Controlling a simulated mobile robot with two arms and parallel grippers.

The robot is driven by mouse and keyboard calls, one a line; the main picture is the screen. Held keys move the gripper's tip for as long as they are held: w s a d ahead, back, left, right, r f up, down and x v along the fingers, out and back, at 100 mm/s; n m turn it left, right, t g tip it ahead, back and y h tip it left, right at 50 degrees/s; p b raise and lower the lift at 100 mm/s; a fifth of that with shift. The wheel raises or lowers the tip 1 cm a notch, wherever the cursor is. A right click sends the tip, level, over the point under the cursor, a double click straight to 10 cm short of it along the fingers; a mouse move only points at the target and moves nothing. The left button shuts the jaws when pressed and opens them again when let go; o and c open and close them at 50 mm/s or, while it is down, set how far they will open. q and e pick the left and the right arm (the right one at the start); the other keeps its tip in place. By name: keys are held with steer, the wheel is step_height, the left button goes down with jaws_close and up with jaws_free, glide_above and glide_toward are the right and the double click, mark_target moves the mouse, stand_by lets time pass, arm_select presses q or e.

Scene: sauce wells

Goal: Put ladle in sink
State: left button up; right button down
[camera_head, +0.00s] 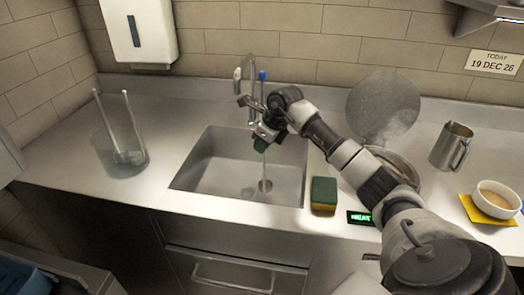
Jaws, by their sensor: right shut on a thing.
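My right gripper (262,132) is over the sink (218,178), shut on the ladle, a thin upright steel utensil. The ladle (264,168) has what looks like a blue tip above the jaws. Its thin shaft runs down to a small brownish round end inside the basin. I cannot tell whether that end touches the sink floor. The jaws partly hide the shaft. My left gripper is out of view.
The faucet (239,76) stands just behind the gripper. A sponge (323,195) lies right of the sink. A clear container (117,158) with two utensils stands left. At right are a round lid (383,103), a steel pitcher (451,147) and a bowl (496,200).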

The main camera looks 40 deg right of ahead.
steer(key=shift+f, duration=1.2)
steer(key=shift+f, duration=0.2)
steer(key=c, duration=1.1)
jaws_free()
steer(key=shift+r, duration=0.1)
steer(key=shift+r, duration=0.25)
steer(key=b+v, duration=0.1)
steer(key=v, duration=1.1)
steer(key=shift+f, duration=0.1)
